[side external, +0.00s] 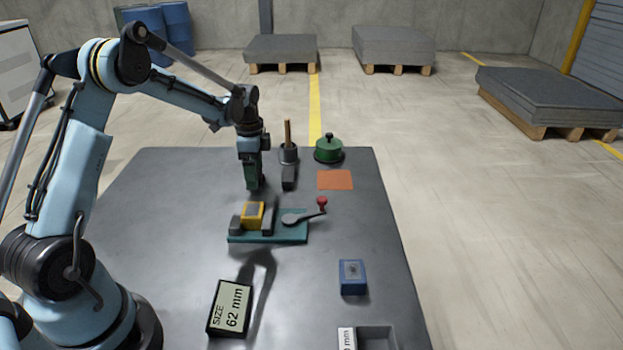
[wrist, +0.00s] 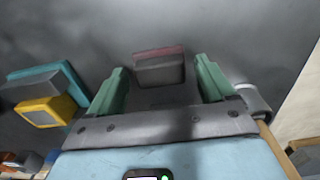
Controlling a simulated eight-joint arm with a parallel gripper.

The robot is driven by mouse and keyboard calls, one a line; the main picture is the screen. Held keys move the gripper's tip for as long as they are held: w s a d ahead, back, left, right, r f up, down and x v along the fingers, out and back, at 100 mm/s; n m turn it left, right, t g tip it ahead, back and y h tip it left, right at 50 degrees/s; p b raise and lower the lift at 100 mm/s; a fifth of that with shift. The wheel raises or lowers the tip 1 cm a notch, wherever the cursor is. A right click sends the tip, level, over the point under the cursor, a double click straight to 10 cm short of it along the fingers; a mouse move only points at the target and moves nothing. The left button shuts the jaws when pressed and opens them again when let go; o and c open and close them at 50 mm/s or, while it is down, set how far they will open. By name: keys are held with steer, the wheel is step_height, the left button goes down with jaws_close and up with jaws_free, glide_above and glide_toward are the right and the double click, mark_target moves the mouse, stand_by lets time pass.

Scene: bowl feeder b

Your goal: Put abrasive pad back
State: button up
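The abrasive pad seems to be the dark grey block with a dull maroon edge in the wrist view (wrist: 159,68). It lies between the two green fingers of my gripper (wrist: 161,72), with a narrow gap seen on each side. In the side view my gripper (side external: 253,186) points down, low over the back of the table, and hides the pad. Whether the pad rests on the table is unclear. A dark block (side external: 290,177) sits just right of my gripper, in front of a grey cup (side external: 289,154). A flat orange sheet (side external: 335,180) lies further right.
A teal clamp fixture (side external: 268,238) with a yellow block (side external: 253,214) and red-knobbed lever stands in front of my gripper. A green round lidded pot (side external: 328,149) is behind. A blue box (side external: 352,277), a size sign (side external: 230,308) and a grey tray (side external: 377,338) are nearer the camera.

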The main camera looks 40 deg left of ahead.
steer(key=shift+r, duration=0.1)
step_height(320, 180, up, 11)
steer(key=s+d+r+n+t, duration=0.3)
steer(key=s+d+r+n, duration=0.15)
steer(key=d, duration=0.65)
steer(key=s+d+f+n+t, duration=0.3)
steer(key=s+d+n+t, duration=0.1)
steer(key=s+d, duration=0.5)
steer(key=shift+s, duration=0.55)
